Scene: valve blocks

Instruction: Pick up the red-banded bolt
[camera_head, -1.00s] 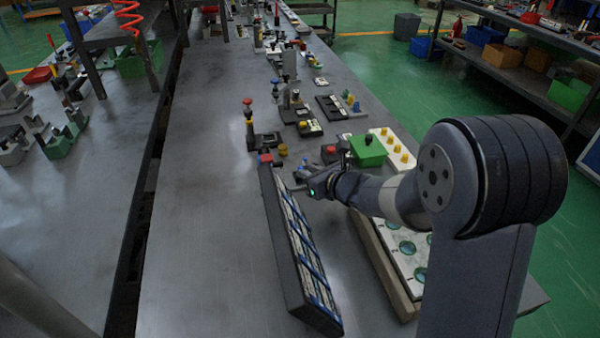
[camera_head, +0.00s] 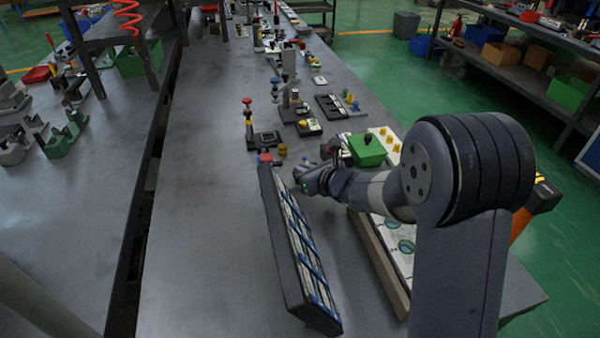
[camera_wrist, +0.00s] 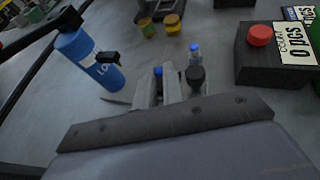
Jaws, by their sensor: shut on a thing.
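My gripper (camera_head: 303,180) is low over the bench, close to the right side of the long dark rack with blue strips (camera_head: 305,255). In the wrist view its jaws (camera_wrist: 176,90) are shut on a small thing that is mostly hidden. A blue-topped piece (camera_wrist: 158,72) shows at the left jaw and a dark round knob (camera_wrist: 196,76) at the right jaw; I cannot tell which is gripped. A small blue-capped piece (camera_wrist: 195,52) stands just beyond the jaws. I cannot make out a red band on any bolt.
A blue labelled cylinder (camera_wrist: 86,60) is left of the jaws. Yellow round pieces (camera_wrist: 172,24) lie beyond. A green box (camera_head: 367,150) stands behind my arm. The bench's left part is clear.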

